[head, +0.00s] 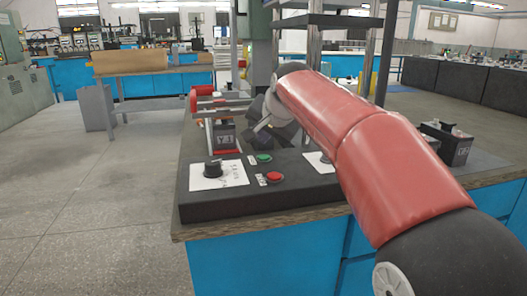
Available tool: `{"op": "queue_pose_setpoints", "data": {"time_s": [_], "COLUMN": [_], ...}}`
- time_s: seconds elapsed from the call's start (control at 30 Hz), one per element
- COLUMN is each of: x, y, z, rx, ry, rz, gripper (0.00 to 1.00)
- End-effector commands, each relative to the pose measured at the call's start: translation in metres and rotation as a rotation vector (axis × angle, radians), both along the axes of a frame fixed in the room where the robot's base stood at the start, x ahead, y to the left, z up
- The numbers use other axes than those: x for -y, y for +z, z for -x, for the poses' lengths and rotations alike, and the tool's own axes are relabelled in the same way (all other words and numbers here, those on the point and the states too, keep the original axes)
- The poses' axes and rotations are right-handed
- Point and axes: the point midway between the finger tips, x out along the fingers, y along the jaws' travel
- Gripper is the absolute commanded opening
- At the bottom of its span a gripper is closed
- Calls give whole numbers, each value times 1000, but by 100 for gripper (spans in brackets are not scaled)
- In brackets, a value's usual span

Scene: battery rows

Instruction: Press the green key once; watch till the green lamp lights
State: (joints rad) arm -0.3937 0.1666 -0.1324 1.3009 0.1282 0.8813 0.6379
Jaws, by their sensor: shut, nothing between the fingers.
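The green key (264,158) is a small round green button on a dark control panel (235,205) at the front of the bench. My gripper (259,128) is shut and empty, a little behind and above the green key in the picture. It looks apart from the key, though the exact gap is hard to judge. My red arm reaches in from the right and covers part of the panel. I cannot make out a green lamp; part of the panel is hidden behind my arm.
A red button (274,177) sits just in front of the green key. A black knob (213,168) stands on a white plate to the left. A battery marked Y-1 (224,138) stands behind the panel, another battery (449,146) at right. Shelf posts rise behind.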

Motion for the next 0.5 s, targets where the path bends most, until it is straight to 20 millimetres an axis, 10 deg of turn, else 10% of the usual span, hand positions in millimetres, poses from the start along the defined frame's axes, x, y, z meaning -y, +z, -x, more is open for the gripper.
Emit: {"op": "queue_pose_setpoints", "data": {"time_s": [0.5], "x": [0], "y": [30], "z": [0], "rx": [0], "ry": [-1], "rz": [1], "gripper": [0]}}
